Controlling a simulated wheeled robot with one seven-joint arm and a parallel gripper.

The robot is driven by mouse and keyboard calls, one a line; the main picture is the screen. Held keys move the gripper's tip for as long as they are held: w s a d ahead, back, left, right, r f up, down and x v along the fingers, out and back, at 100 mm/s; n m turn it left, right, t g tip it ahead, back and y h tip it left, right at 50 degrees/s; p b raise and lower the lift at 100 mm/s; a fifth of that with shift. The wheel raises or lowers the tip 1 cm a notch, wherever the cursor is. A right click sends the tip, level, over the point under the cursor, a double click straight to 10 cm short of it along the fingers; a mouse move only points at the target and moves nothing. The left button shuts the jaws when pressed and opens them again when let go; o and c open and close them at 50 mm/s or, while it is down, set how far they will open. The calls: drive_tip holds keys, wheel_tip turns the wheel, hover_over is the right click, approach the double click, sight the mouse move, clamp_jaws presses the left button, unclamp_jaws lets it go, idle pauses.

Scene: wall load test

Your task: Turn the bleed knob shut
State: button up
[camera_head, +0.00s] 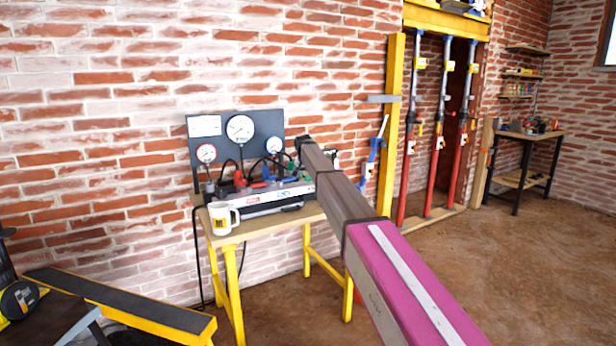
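A pump unit (262,196) with hoses, red fittings and small coloured parts stands on a small yellow-legged table (315,212) against the brick wall. Behind it a dark gauge panel (205,135) carries three round white gauges, the largest (240,128) in the middle. I cannot make out which small part is the bleed knob; it is too small or hidden. My arm reaches from the lower right to the unit's right end. My gripper (304,146) is at its far end, small and dark; its fingers and any contact cannot be made out.
A white mug (222,217) stands at the table's front left. A yellow-edged black bench (120,300) is at lower left. Right of the table stand a yellow post frame (389,130) and red props (438,170). A workbench (528,136) is far right. Floor at right is clear.

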drive_tip(key=shift+r, duration=0.1)
drive_tip(key=d+v, duration=0.1)
drive_tip(key=v, duration=0.9)
drive_tip(key=shift+s+a+r, duration=0.2)
drive_tip(key=shift+a+r, duration=0.1)
drive_tip(key=shift+a, duration=0.15)
